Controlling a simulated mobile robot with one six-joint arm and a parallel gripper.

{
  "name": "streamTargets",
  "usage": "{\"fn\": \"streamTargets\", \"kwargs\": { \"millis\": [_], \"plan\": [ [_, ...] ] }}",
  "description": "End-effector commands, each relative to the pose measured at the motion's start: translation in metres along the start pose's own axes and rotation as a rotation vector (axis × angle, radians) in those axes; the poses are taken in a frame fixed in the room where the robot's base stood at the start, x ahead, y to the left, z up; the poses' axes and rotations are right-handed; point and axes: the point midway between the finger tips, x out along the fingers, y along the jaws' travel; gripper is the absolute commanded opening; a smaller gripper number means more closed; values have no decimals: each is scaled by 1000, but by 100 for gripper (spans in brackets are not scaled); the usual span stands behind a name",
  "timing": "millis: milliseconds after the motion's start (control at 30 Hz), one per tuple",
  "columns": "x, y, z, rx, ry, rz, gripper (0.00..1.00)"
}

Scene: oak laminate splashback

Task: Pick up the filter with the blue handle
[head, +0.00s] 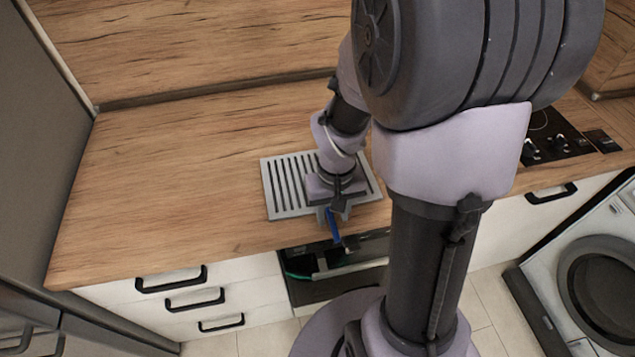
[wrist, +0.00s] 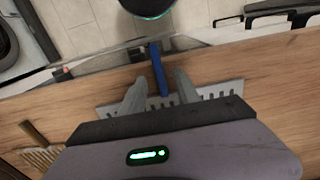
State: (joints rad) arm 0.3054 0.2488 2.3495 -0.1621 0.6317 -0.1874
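A blue handle (wrist: 157,70) lies between the two fingers of my gripper (wrist: 161,78) in the wrist view. It also shows in the head view (head: 334,228), at the counter's front edge. My gripper's fingers are apart, one on each side of the handle, with visible gaps. A grey slatted plate (head: 285,187) lies flat on the counter under my gripper, and its slotted edge shows in the wrist view (wrist: 220,90). The far end of the handle is close to a small dark piece (head: 349,243). My gripper hides how handle and plate meet.
A slatted item with a brown handle (wrist: 33,132) lies at the left in the wrist view. A black hob (head: 550,140) is to the right on the wooden counter (head: 150,190). White drawers and a washing machine (head: 600,270) stand below. The counter's left is clear.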

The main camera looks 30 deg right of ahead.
Motion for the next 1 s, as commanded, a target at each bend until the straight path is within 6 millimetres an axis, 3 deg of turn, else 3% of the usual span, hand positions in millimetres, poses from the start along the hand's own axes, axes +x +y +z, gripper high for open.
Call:
{"fn": "streamTargets", "kwargs": {
  "millis": [33,100,300,500,1000],
  "plan": [
    [12,0,0,0,-1,0,38],
    [16,0,0,1,0,0,38],
    [15,0,-1,1,2,0,38],
    [14,0,-1,1,2,0,1],
    [14,0,-1,1,1,0,0]
  ]
}}
